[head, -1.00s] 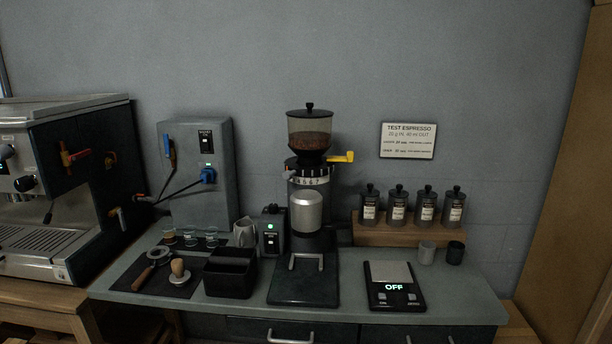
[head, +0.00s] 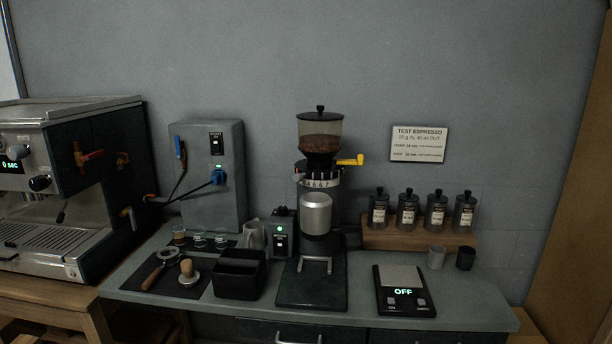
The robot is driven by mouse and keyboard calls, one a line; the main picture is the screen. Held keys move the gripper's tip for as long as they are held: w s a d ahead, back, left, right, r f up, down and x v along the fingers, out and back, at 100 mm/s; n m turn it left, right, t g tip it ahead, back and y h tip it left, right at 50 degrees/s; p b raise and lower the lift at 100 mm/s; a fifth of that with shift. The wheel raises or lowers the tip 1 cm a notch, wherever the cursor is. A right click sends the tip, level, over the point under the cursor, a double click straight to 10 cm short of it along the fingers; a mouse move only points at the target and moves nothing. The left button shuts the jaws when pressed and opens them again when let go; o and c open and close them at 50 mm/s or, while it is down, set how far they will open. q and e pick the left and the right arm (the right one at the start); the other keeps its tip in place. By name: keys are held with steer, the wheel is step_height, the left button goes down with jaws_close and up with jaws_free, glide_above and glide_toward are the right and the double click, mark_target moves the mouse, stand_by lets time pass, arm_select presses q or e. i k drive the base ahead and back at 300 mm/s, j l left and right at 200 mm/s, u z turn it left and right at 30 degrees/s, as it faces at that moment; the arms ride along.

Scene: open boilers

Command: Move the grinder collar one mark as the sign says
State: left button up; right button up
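The grinder (head: 317,215) stands on the counter in the middle of the head view, with a clear hopper (head: 320,132) of brown beans on top. Its collar (head: 319,180) is a pale ring with dark numbers just under the hopper; a 6 and a 7 seem to show near the front. A yellow lever (head: 350,161) sticks out to the right at collar height. The sign (head: 419,143), headed TEST ESPRESSO, hangs on the wall to the right; its top lines read about 20 g and 40 ml out, and its smaller lines are too small to read. Neither gripper is in view.
An espresso machine (head: 55,190) stands at the left, beside a grey box (head: 210,170) with blue handles. A scale (head: 400,290) reading OFF, cups and several canisters (head: 408,209) are at the right.

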mark_target(301, 170)
steer(key=u, duration=0.2)
steer(key=i+j+u, duration=0.2)
steer(key=j+u, duration=0.25)
steer(key=i+j+u, duration=0.25)
steer(key=u, duration=0.2)
steer(key=i+j+u, duration=0.15)
steer(key=i+j, duration=0.45)
steer(key=i+j+u, duration=0.1)
steer(key=i+j, duration=0.35)
steer(key=i, duration=0.35)
steer(key=z, duration=2.85)
